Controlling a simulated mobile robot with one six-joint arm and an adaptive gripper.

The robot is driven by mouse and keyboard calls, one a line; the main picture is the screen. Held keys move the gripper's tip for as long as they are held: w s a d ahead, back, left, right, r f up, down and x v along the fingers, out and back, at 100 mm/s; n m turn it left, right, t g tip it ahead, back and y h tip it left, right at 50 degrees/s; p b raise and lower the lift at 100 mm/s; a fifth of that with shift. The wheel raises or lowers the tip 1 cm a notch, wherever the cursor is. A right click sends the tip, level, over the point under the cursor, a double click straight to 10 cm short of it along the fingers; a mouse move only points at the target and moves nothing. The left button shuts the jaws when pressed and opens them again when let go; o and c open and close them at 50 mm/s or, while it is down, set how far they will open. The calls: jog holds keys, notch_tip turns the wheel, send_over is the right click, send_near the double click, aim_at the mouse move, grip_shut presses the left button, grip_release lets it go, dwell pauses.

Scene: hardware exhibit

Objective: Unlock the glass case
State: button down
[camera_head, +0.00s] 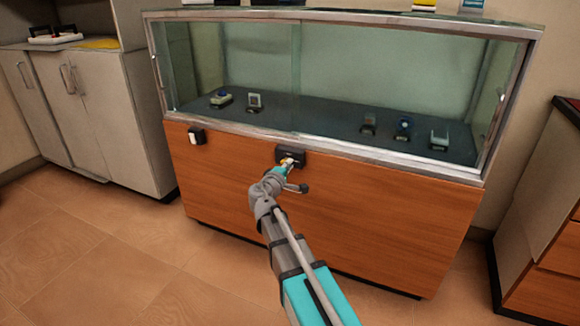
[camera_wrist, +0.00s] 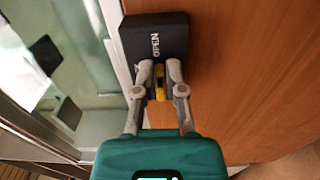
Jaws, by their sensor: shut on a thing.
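The glass case (camera_head: 270,65) stands ahead, with glass panes in a metal frame above a brown wooden base; small items sit inside. A black lock box (camera_head: 291,155) is mounted on the wood just below the glass. In the wrist view the black box (camera_wrist: 154,33) bears the word "OPEN". My gripper (camera_head: 287,166) is at the box, and in the wrist view its fingers (camera_wrist: 160,78) are shut on a small yellow piece (camera_wrist: 160,82) at the box's near edge. How far the piece goes into the box is hidden.
A black-and-white device (camera_head: 197,137) is fixed to the wood at the left. Grey cabinets (camera_head: 95,110) stand at the left and a wooden drawer unit (camera_head: 545,235) at the right. Tiled floor (camera_head: 110,250) is clear in front of the case.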

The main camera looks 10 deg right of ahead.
jog(key=shift+s+d, duration=0.15)
jog(key=c, duration=0.7)
grip_release()
jog(key=shift+v, duration=6)
